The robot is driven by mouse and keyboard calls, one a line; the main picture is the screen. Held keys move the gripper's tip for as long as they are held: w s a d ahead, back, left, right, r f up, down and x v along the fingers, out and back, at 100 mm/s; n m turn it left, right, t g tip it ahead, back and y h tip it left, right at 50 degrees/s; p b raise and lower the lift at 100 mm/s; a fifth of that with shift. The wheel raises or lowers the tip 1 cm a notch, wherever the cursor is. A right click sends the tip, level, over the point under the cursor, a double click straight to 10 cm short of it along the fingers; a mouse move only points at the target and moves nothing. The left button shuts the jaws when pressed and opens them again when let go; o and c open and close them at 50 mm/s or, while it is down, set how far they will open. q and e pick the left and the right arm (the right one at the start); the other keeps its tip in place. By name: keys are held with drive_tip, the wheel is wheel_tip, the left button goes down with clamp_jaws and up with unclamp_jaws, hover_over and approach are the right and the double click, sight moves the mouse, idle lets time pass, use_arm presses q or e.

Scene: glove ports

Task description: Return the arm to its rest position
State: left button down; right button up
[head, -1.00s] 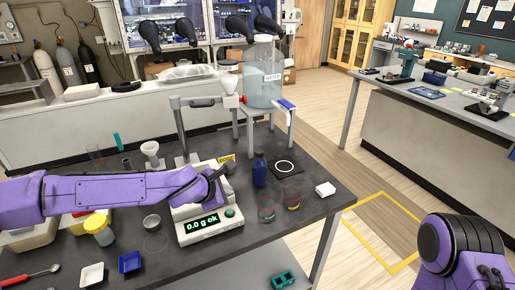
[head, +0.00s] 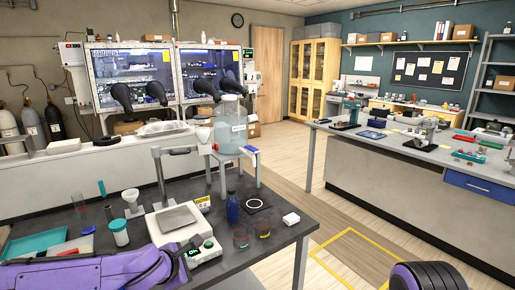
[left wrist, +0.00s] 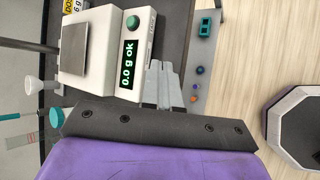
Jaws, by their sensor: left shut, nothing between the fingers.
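My left arm (head: 110,272) is purple and comes in low from the left in the head view. Its dark gripper (head: 189,250) is in front of the balance (head: 176,218) and partly covers its display. In the left wrist view the grey fingers (left wrist: 160,84) are together and empty, just off the front of the balance (left wrist: 102,65). The display there reads 0.0 g ok, and the pan is bare. Part of my right arm (head: 430,276) shows at the bottom right; its gripper is out of view.
A water carboy (head: 231,125) stands behind. Open floor lies right of the bench.

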use_arm(q)
drive_tip(key=s+a+f+m+g+y+b, duration=0.15)
drive_tip(key=s+f+m, duration=0.25)
drive_tip(key=s+f, duration=0.6)
drive_tip(key=s+f+m+g+y+b, duration=0.15)
drive_tip(key=s+f+m, duration=0.35)
drive_tip(key=f, duration=0.9)
drive_tip(key=s+a+f+m+g+y+b, duration=0.1)
drive_tip(key=s+a+f+m, duration=0.2)
drive_tip(key=s, duration=0.6)
drive_tip(key=s+a+f+m+g+y+b, duration=0.1)
drive_tip(key=s+a+f+m, duration=0.2)
drive_tip(key=s+a+f, duration=0.4)
drive_tip(key=s, duration=0.3)
drive_tip(key=shift+s+a+f+m+g+y+b, duration=0.25)
drive_tip(key=shift+s+a+m+g+y+b, duration=0.05)
drive_tip(key=shift+m+y+b, duration=0.1)
use_arm(e)
wheel_tip(320, 180, down, 6)
drive_tip(key=shift+w, duration=0.35)
